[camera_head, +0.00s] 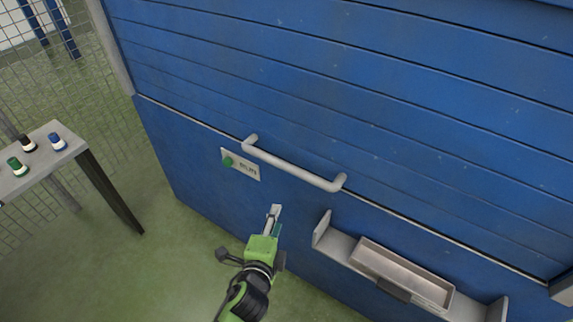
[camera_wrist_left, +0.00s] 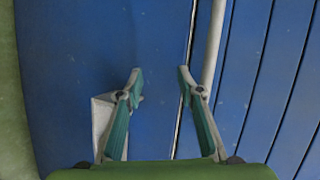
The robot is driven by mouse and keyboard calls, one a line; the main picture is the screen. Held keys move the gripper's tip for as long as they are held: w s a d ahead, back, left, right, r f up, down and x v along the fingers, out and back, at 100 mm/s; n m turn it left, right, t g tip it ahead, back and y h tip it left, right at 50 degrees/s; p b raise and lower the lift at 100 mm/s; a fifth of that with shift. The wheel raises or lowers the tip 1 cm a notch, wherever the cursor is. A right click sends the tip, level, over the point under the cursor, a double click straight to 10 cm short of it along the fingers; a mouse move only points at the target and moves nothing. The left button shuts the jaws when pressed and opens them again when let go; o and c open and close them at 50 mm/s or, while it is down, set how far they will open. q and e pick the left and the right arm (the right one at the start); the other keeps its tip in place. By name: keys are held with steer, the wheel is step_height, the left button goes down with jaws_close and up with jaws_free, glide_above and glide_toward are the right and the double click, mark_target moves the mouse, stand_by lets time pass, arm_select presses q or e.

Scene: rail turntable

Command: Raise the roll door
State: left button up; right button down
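The blue slatted roll door (camera_head: 370,90) fills the upper part of the head view. Its lower edge meets a flat blue panel (camera_head: 180,150) along a slanting seam, so it looks down. A grey bar handle (camera_head: 295,169) is fixed along that lower edge. My left gripper (camera_head: 274,212) is below the handle, in front of the panel, apart from the handle. In the left wrist view its two fingers (camera_wrist_left: 160,74) are spread with nothing between them. There the handle (camera_wrist_left: 213,45) runs beside the right finger, partly hidden by it. My right gripper is not in view.
A label plate with a green button (camera_head: 240,164) sits on the panel left of the handle. A grey ledge with a tray (camera_head: 402,272) juts out at lower right. A table (camera_head: 40,160) with several small coloured items stands left, before a mesh fence (camera_head: 70,80).

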arm_select(q)
steer(key=m+t, duration=0.1)
steer(key=t, duration=0.1)
glide_toward(285, 170)
steer(key=x, duration=1.1)
steer(key=shift+w, duration=0.25)
jaws_close()
